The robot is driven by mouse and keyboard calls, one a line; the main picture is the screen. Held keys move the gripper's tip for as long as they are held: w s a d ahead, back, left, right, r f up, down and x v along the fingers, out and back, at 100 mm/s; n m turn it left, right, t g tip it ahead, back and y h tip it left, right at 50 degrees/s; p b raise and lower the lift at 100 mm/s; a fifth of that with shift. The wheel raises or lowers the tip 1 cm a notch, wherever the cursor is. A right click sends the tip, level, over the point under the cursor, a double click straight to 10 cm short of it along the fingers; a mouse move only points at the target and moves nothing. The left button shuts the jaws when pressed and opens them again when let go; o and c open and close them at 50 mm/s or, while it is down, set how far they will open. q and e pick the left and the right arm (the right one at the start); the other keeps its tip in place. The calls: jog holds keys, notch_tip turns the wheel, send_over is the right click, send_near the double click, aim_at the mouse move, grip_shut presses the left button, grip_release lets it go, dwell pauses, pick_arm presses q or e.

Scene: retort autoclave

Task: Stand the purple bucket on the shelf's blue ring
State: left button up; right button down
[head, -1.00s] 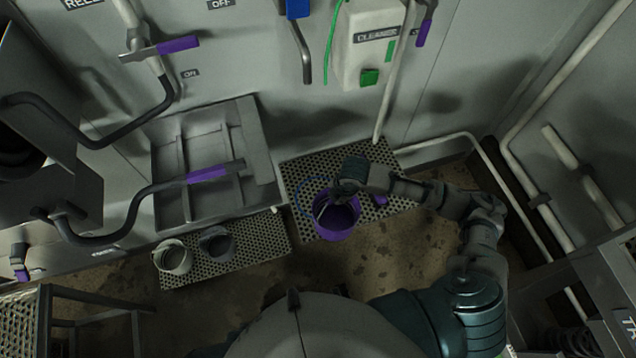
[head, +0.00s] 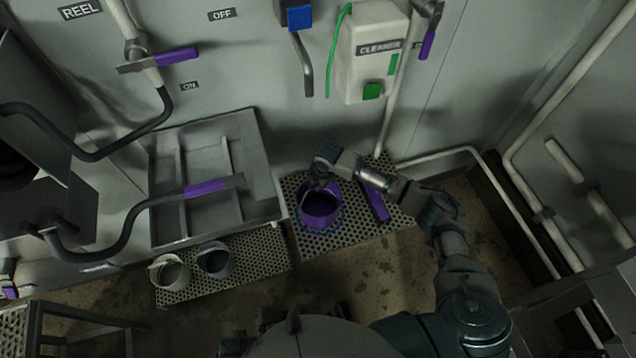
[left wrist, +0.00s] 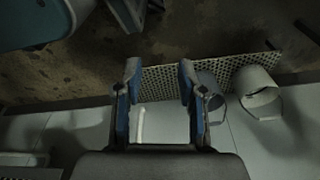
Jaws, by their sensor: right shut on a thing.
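The purple bucket (head: 320,207) is over the right-hand perforated shelf (head: 345,241) in the head view, open top facing up and looking roughly upright. My right gripper (head: 319,183) is shut on it at its far upper side. The blue ring (head: 341,222) shows only as a thin arc at the bucket's lower edge; the bucket hides the rest. I cannot tell whether the bucket's base touches the shelf. My left gripper (left wrist: 159,78) is open and empty in the left wrist view, its two blue-backed fingers apart.
A purple long object (head: 376,204) lies on the shelf right of the bucket, partly under my right arm. Two grey buckets (head: 170,271) (head: 214,259) stand on the left perforated shelf. A grey sink (head: 200,222) is behind them. The cleaner dispenser (head: 372,60) is on the wall.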

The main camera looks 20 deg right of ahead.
jog(key=c, duration=1.3)
grip_release()
jog(key=shift+d, duration=0.2)
pick_arm(q)
jog(key=shift+d, duration=0.25)
pick_arm(e)
jog(key=shift+o, duration=0.6)
jog(key=shift+d, duration=0.15)
pick_arm(q)
jog(key=shift+r, duration=0.1)
pick_arm(e)
jog(key=shift+r, duration=0.35)
pick_arm(q)
jog(key=s+f+p, duration=0.2)
jog(key=s+f, duration=0.1)
jog(key=shift+s+a+f, duration=0.25)
jog(key=shift+a+f, duration=0.05)
jog(key=shift+a, duration=0.05)
pick_arm(e)
jog(key=a+v, duration=0.1)
jog(key=v, duration=1)
jog(key=shift+s+d+r, duration=0.15)
jog(key=shift+d, duration=0.3)
jog(key=shift+a, duration=0.1)
